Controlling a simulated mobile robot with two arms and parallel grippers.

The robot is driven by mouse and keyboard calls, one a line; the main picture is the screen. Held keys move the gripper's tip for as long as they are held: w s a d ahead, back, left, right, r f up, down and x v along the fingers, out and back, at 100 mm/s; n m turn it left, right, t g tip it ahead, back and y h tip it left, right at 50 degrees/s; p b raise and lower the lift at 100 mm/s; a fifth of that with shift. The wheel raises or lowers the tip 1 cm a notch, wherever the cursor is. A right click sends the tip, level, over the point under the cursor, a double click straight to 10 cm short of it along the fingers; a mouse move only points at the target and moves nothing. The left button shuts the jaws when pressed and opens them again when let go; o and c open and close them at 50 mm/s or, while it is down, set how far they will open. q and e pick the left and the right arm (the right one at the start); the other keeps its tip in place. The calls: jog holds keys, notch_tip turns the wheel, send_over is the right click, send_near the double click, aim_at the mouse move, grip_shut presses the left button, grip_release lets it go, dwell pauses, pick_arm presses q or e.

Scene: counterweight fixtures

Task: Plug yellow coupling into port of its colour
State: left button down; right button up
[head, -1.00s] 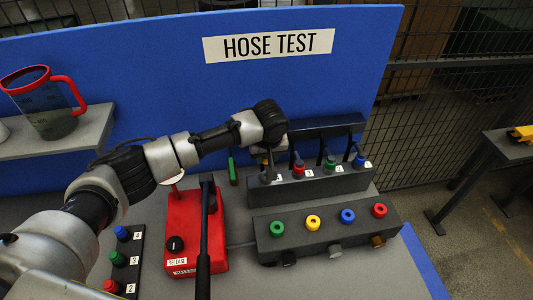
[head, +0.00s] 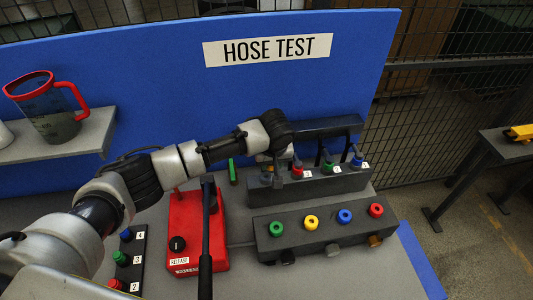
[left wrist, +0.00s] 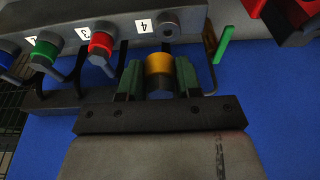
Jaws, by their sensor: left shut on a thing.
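The yellow coupling (left wrist: 160,66) is held between the green-padded fingers of my left gripper (left wrist: 158,78) in the left wrist view. It appears apart from the grey holder rack (left wrist: 120,20), whose socket beside label 4 (left wrist: 168,28) is empty. In the head view my left gripper (head: 277,162) is at the left end of the rack, and the coupling is hidden or too small to tell. The yellow port (head: 311,222) is on the dark port block (head: 330,243) in front of the rack, second from left. My right gripper is not in view.
Red (left wrist: 101,42), green (left wrist: 44,52) and blue couplings (head: 357,162) sit in the rack. Green (head: 276,229), blue (head: 344,216) and red ports (head: 376,210) flank the yellow one. A red release box (head: 190,215) with a black lever (head: 205,245) stands left of the block.

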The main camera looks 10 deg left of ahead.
pick_arm(q)
jog(key=s+d, duration=1)
jog(key=d, duration=0.3)
jog(key=shift+d, duration=0.4)
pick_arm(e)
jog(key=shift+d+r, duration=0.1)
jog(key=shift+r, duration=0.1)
pick_arm(q)
jog(key=shift+f, duration=0.1)
jog(key=shift+s+b+x, duration=0.2)
jog(key=shift+b+x, duration=0.3)
jog(key=shift+x, duration=0.45)
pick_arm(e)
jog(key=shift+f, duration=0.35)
pick_arm(q)
jog(key=shift+d+f, duration=0.1)
jog(key=shift+f, duration=0.1)
jog(key=shift+s+b+x, duration=0.15)
jog(key=shift+b+x, duration=0.2)
jog(key=shift+x, duration=0.3)
jog(key=shift+s+b+x, duration=0.15)
jog(key=shift+b+x, duration=0.2)
jog(key=shift+x, duration=0.35)
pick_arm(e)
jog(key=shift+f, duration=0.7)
pick_arm(q)
jog(key=shift+f, duration=0.25)
